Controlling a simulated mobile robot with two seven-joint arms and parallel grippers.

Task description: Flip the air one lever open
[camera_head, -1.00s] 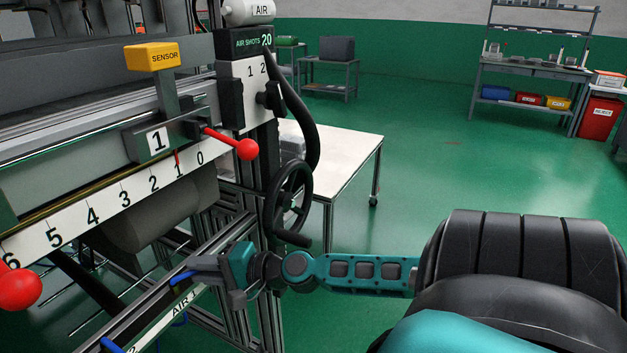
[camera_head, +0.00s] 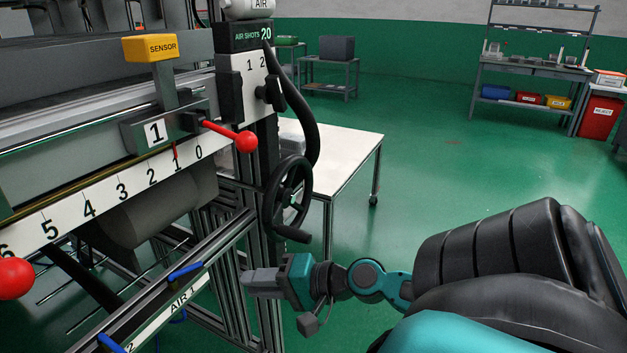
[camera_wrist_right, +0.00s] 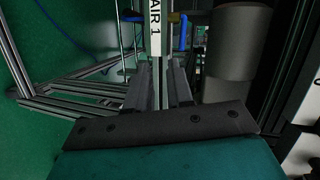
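The air one lever (camera_head: 186,271) is a small blue handle above the AIR 1 label (camera_head: 183,293) on the lower rail. It points roughly along the rail. In the right wrist view the lever (camera_wrist_right: 183,32) stands beside the label (camera_wrist_right: 155,30), right of the finger gap. My right gripper (camera_head: 247,281) is to the right of the lever in the head view, apart from it. In the wrist view its two grey fingers (camera_wrist_right: 158,92) have a gap between them, with nothing held. My left gripper is not in view.
A second blue lever (camera_head: 110,343) sits lower left on the rail, at a different angle. A black handwheel (camera_head: 288,198) is above my right gripper. Red ball handles (camera_head: 245,141) stick out from the machine. A white table (camera_head: 345,155) stands behind; green floor is open at right.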

